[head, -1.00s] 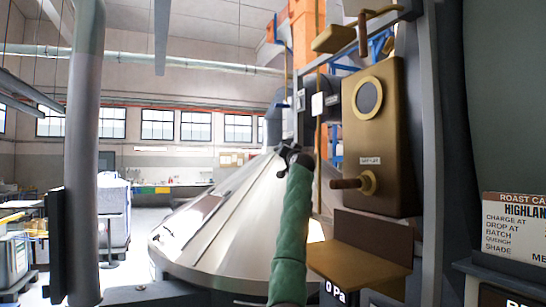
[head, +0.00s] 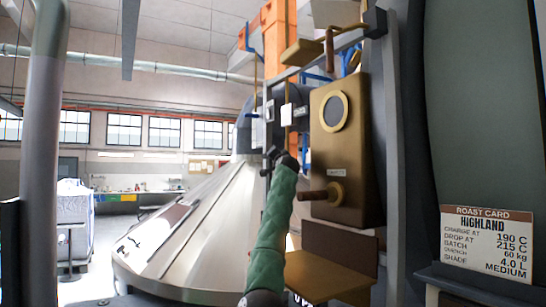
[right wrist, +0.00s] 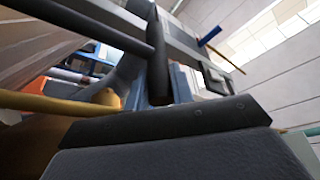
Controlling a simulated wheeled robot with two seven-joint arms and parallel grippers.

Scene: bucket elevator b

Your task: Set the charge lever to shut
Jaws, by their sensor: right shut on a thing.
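My right gripper (head: 270,158) is at the end of the green-sleeved arm, left of the brass box and in front of the cone-shaped metal hopper. It is shut. In the right wrist view a dark round bar (right wrist: 159,55) stands at the gripper's dark finger (right wrist: 170,130); it appears to be the grip of the charge lever. The head view shows little of that lever behind the gripper, so its exact setting cannot be told. My left gripper is out of view.
The brass box (head: 345,150) has a round window and a brown side handle (head: 314,195). A brass tray (head: 330,275) juts out below. Another brown handle (head: 330,48) hangs above. The hopper (head: 190,235) fills the middle. A roast card (head: 487,243) stands at right.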

